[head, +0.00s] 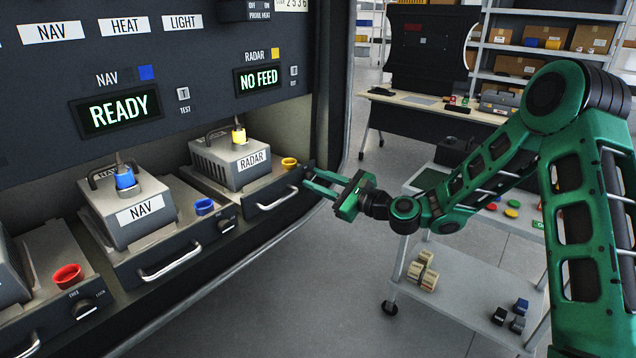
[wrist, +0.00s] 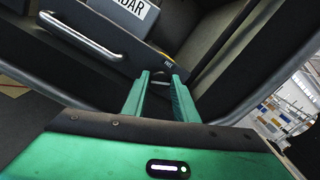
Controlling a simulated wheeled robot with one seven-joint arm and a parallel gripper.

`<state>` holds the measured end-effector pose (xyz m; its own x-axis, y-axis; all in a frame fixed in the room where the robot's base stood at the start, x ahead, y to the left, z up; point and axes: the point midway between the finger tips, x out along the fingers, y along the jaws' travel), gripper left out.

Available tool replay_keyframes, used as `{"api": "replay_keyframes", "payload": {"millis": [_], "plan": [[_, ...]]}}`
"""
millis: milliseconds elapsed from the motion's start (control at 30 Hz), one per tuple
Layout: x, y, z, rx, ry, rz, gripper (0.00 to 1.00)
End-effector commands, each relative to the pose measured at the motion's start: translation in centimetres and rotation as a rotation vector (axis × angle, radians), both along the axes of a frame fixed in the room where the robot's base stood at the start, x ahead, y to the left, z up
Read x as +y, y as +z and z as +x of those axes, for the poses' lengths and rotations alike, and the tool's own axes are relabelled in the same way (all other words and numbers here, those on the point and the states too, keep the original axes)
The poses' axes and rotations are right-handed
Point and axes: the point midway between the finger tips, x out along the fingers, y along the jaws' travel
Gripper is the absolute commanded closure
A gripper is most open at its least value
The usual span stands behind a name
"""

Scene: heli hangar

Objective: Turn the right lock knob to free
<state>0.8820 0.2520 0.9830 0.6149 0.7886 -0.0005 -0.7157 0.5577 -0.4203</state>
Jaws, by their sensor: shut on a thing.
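The right lock knob (wrist: 160,77) is a small dark knob at the right end of the RADAR tray's front (head: 268,198), with a FREE label (wrist: 168,64) beside it in the wrist view. My green gripper (head: 308,179) reaches this tray front from the right and hides the knob in the head view. In the wrist view my gripper's two fingers (wrist: 159,79) stand on either side of the knob, and the gripper is shut on it. The knob's pointer is too small to read.
The RADAR box (head: 236,160) sits on its tray, with a bar handle (head: 278,199) left of my gripper. The NAV box (head: 133,208) and its tray stand to the left. A cart (head: 455,270) with small parts stands behind my arm. Open floor lies below my gripper.

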Motion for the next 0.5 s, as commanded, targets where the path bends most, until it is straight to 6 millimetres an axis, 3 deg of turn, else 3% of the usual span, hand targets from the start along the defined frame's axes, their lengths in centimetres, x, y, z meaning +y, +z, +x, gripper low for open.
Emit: {"api": "replay_keyframes", "payload": {"millis": [500], "plan": [[-0.01,-0.24,-0.06,-0.385,-0.001,-0.303,0.96]]}}
